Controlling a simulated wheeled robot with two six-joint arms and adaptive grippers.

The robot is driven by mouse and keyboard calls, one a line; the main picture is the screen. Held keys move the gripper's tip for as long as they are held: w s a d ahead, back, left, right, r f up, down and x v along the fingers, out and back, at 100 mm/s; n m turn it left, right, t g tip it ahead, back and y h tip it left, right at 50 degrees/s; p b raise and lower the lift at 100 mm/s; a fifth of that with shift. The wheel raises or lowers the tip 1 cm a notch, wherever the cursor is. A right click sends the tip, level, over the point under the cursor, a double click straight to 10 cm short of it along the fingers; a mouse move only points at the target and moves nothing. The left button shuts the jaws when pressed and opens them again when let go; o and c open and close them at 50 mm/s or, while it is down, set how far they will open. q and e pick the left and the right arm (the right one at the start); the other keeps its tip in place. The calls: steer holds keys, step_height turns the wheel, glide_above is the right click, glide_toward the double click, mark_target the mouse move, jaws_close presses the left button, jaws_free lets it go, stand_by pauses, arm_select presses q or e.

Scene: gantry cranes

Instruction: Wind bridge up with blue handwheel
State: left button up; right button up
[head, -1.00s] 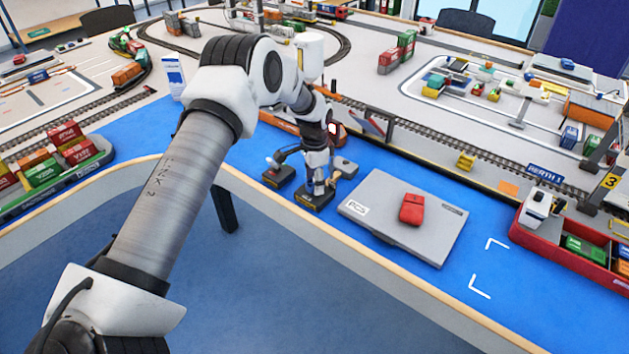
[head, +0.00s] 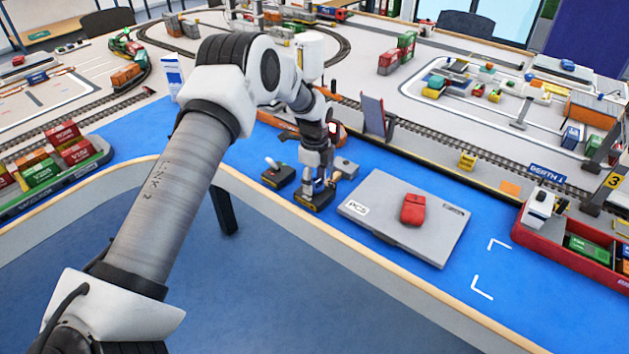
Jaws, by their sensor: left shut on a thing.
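My left gripper (head: 317,184) reaches down from above onto a dark box with yellow marks (head: 314,201) on the blue strip of table. It is shut on the blue handwheel at the top of that box; the fingers and wrist hide the wheel itself. My right gripper is not in view.
A grey case (head: 431,241) with a red object (head: 413,209) lies further right. A red barge (head: 560,251) is at far right.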

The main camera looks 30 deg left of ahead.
mark_target(315, 183)
arm_select(q)
steer(key=m, duration=0.6)
steer(key=shift+s+f+m+b, duration=0.2)
steer(key=shift+m+b, duration=0.1)
stand_by(0.3)
steer(key=o, duration=1.2)
steer(key=shift+c, duration=0.2)
steer(key=shift+w, duration=0.15)
steer(key=shift+r, duration=0.1)
steer(key=shift+r, duration=0.5)
step_height(315, 183, up, 11)
